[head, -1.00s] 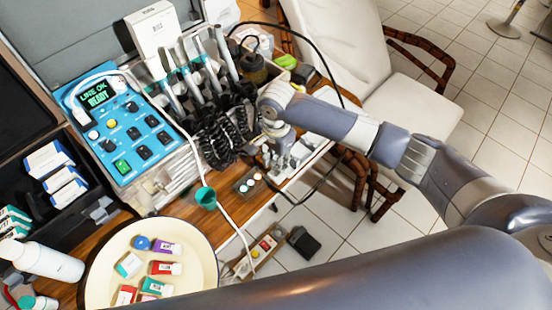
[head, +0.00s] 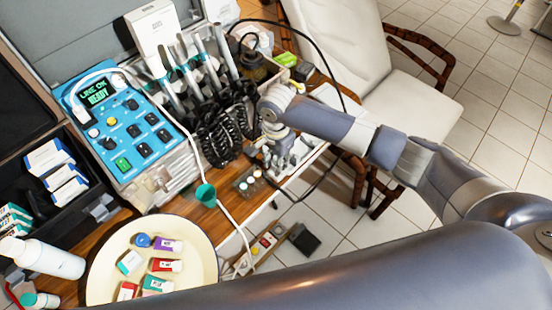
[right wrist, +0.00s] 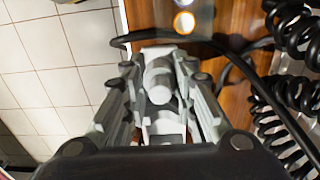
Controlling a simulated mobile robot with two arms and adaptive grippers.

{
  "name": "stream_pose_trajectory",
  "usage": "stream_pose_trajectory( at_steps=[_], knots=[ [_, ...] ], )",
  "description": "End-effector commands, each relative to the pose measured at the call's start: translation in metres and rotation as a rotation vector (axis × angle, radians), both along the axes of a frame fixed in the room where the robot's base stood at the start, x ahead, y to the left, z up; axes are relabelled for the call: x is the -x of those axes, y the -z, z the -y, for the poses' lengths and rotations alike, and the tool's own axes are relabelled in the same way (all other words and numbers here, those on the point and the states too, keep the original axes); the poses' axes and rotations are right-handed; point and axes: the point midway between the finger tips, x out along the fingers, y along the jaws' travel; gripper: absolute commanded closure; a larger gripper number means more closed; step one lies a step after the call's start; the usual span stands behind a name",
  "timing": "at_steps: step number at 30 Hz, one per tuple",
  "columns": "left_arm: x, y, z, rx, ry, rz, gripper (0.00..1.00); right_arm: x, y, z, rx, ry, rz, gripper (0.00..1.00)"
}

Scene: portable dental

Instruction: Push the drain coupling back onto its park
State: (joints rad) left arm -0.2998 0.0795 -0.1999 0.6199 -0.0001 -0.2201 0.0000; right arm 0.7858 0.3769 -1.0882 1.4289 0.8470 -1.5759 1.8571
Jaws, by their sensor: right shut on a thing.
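My right gripper (head: 282,158) points down at the table's right edge, beside the front of the dental unit. In the right wrist view its fingers (right wrist: 158,72) are closed around a pale grey cylindrical piece (right wrist: 158,82), which appears to be the drain coupling. A dark hose (right wrist: 140,37) runs close to its far end. In the head view the coupling is mostly hidden by my gripper and wrist. I cannot make out the park or tell whether the coupling touches it. My left gripper is not in view.
The blue control panel (head: 125,125) reads "LINE OK READY". Black coiled cords (head: 218,132) hang close to the left of my right gripper. A pale chair (head: 345,50) stands behind.

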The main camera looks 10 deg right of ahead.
Motion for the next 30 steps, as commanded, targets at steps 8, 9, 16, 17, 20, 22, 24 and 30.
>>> stream_pose_trajectory(
  at_steps=[8, 9, 16, 17, 20, 22, 24, 30],
  knots=[
    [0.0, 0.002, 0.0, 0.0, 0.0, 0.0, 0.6, 0.0, 0.01, -0.001, -0.002, -0.001, 0.0, 0.98],
    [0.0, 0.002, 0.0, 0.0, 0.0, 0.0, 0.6, 0.0, 0.009, -0.001, -0.002, -0.001, 0.0, 0.98],
    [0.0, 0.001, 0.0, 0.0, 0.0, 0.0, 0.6, 0.0, 0.009, 0.0, -0.001, -0.001, -0.001, 0.98],
    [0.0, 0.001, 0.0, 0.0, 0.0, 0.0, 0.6, 0.0, 0.01, 0.0, -0.001, -0.001, -0.001, 0.98],
    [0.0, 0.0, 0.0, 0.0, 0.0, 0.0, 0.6, 0.0, 0.01, -0.001, -0.002, -0.001, -0.001, 0.98],
    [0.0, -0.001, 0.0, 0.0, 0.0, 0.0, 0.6, 0.0, 0.011, -0.001, -0.002, 0.0, -0.001, 0.98],
    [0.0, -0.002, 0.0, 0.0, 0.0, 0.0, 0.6, 0.0, 0.013, 0.0, -0.001, 0.0, -0.001, 0.98],
    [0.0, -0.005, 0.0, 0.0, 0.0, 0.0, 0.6, 0.001, 0.017, 0.0, -0.001, 0.0, -0.002, 0.98]
  ],
)
